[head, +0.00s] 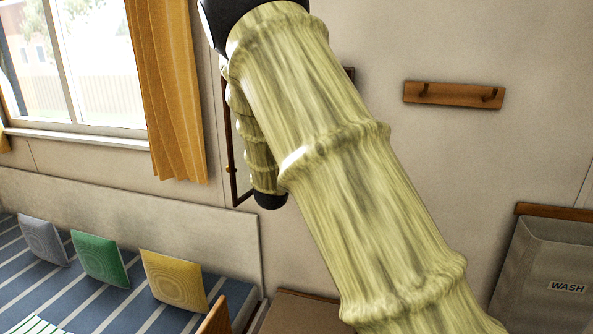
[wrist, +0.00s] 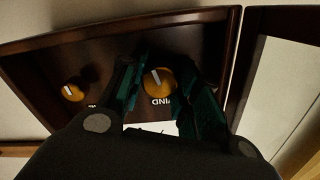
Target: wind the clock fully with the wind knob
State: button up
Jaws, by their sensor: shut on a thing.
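In the wrist view the wind knob (wrist: 158,82) is a round orange-yellow knob with a pale pointer line, on a dark brown wooden panel (wrist: 100,52). Letters reading "WIND" show upside down beside it. My gripper (wrist: 165,88) has its two dark green fingers on either side of the knob, shut on it. The pointer line is tilted slightly from straight up in the picture. A second, smaller-looking orange knob (wrist: 73,92) sits to the left on the same panel, with its label mostly hidden. In the head view my arm covers most of the clock, and the knob is hidden.
In the wrist view a dark wooden frame edge (wrist: 238,60) stands just right of the fingers. In the head view a peg rail (head: 454,95) and a grey "WASH" bag (head: 545,262) hang to the right. An orange curtain (head: 166,90) and a cushioned bed (head: 60,290) are left.

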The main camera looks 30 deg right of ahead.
jog(key=shift+f+m+b, duration=0.2)
jog(key=shift+m+b, duration=1)
jog(key=shift+m, duration=0.3)
jog(key=o, duration=0.8)
jog(key=shift+c, duration=0.2)
jog(key=shift+r, duration=0.1)
jog(key=v, duration=1.2)
